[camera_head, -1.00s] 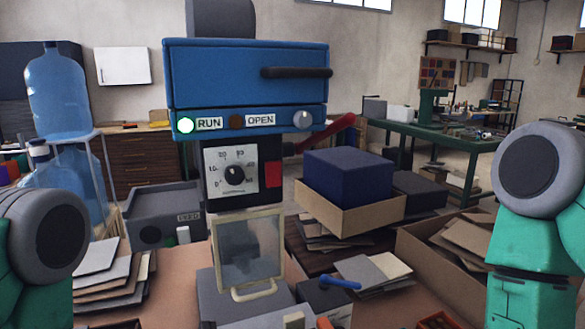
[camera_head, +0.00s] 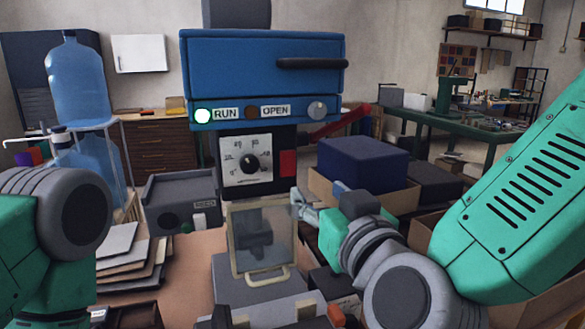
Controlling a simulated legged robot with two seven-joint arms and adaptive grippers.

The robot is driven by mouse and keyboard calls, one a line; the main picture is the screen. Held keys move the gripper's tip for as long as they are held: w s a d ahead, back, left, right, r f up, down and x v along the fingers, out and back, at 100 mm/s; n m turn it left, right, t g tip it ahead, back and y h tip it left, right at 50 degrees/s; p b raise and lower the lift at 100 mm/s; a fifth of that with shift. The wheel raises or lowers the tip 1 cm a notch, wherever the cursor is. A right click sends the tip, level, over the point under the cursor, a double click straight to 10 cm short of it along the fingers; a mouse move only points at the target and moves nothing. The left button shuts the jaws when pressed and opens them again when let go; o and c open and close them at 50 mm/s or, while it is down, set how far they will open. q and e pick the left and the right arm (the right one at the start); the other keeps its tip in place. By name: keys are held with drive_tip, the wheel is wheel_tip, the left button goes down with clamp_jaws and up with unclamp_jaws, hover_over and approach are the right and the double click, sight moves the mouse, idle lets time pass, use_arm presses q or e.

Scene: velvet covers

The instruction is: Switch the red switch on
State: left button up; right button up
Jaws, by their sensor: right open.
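A red rectangular switch (camera_head: 288,163) sits on the front of the dark machine body, just right of the white dial plate (camera_head: 246,160). Its on or off position is too small to tell. My right gripper (camera_head: 302,203) is open and empty, below and slightly right of the red switch, apart from it in the picture. It is close to the upper right corner of the clear guard (camera_head: 259,240); whether it touches the guard cannot be told. My left arm shows at the left edge, but its gripper is out of view.
A blue box (camera_head: 362,160) in a carton stands behind my right arm. Grey sheets (camera_head: 130,262) lie at left.

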sight(288, 166)
drive_tip(key=x, duration=0.3)
drive_tip(key=p+x, duration=0.1)
drive_tip(key=x, duration=0.3)
drive_tip(key=a+x, duration=0.1)
drive_tip(key=x, duration=0.3)
drive_tip(key=shift+a+f, duration=0.1)
drive_tip(key=shift+w, duration=0.45)
drive_tip(key=shift+d, duration=0.4)
drive_tip(key=shift+a, duration=0.15)
clamp_jaws()
drive_tip(key=shift+s+a+p, duration=0.1)
drive_tip(key=shift+a+p, duration=0.05)
drive_tip(key=shift+p, duration=0.15)
